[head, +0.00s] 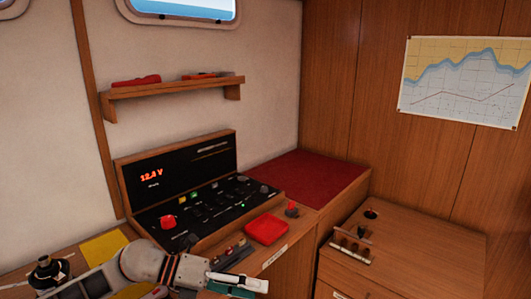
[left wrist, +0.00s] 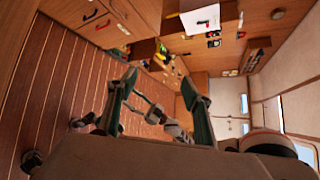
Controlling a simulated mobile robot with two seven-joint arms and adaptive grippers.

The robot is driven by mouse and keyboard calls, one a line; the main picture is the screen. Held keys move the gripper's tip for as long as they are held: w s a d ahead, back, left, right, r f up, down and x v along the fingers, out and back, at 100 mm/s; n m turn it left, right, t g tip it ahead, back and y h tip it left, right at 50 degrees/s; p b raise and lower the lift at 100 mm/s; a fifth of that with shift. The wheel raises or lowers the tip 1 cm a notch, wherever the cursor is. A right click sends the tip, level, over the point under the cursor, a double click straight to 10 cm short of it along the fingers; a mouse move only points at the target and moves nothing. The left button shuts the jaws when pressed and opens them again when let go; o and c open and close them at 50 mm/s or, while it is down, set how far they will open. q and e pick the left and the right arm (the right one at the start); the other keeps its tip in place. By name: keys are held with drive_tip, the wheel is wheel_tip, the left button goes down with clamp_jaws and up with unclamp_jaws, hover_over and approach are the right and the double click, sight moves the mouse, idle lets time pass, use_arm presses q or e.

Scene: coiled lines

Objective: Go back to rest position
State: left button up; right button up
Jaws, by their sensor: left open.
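My left arm comes in at the bottom of the head view. Its gripper (head: 250,286) is at the lower edge, in front of the wooden counter, with a white finger and a teal pad showing. In the left wrist view the same gripper (left wrist: 160,82) has its two fingers spread apart, with nothing held between them. The cabin floor and furniture show beyond the gap. My right gripper does not show in the head view.
A black control panel (head: 205,207) stands on the counter, with a red tray (head: 267,229) beside it. A wall shelf (head: 175,90) holds red items. A wooden cabinet (head: 430,245) is at right, below a chart (head: 466,80).

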use_arm(q)
drive_tip(key=s+d+r+n+t+h, duration=0.2)
drive_tip(key=d+n+t+h, duration=0.3)
drive_tip(key=n, duration=0.4)
drive_tip(key=s+a+f+n+t+y, duration=0.2)
drive_tip(key=a+f+n+t+y, duration=0.8)
drive_tip(key=a+f+n, duration=0.65)
drive_tip(key=s+a+f+n+g+y, duration=0.2)
drive_tip(key=s+a+f+n+y, duration=0.1)
drive_tip(key=s+f+n, duration=0.2)
drive_tip(key=s+a+f+n+g+y, duration=0.3)
drive_tip(key=s+f+n, duration=0.3)
drive_tip(key=s+f, duration=0.4)
drive_tip(key=shift+a+f+g, duration=0.2)
drive_tip(key=shift+f+g, duration=0.1)
drive_tip(key=shift+f, duration=0.25)
